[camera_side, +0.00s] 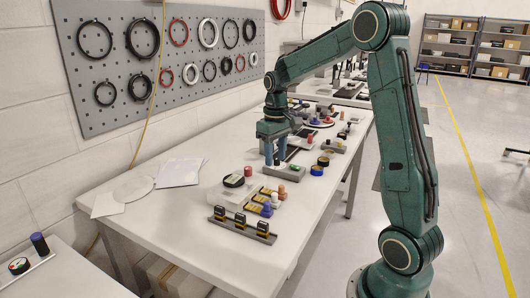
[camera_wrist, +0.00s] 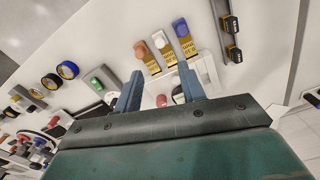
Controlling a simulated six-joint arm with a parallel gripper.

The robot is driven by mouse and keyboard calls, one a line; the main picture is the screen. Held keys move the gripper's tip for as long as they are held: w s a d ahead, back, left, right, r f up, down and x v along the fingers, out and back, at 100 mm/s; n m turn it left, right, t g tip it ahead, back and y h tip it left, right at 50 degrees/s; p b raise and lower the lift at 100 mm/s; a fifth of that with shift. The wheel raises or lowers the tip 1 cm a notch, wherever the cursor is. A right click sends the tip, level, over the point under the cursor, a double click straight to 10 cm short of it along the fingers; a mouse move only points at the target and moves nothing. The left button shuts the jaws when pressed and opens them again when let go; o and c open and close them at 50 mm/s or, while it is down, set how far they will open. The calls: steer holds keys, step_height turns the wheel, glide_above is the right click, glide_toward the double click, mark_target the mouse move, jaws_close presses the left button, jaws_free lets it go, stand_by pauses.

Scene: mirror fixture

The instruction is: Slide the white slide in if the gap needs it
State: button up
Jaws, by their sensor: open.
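The white slide, a gold-marked strip with a white knob (camera_wrist: 159,41), lies between an orange-knobbed slide (camera_wrist: 140,50) and a blue-knobbed slide (camera_wrist: 180,27) in the wrist view. In the side view its white knob (camera_side: 274,197) is in the row of slides near the table's front. In the side view my gripper (camera_side: 275,161) points down behind the slides, beside a grey block with a green top piece (camera_side: 294,167). I cannot make out the gap.
A grey rail with several black-and-yellow blocks (camera_side: 241,222) lies at the front of the table. Blue and yellow-black rings (camera_side: 317,170) stand right of my gripper. A black ring and red piece (camera_side: 248,171) lie to its left. The left table area is mostly clear besides papers.

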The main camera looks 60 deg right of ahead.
mark_target(274, 194)
step_height(274, 194, down, 12)
steer(key=shift+f, duration=0.25)
stand_by(0.4)
steer(key=shift+c, duration=0.4)
jaws_close()
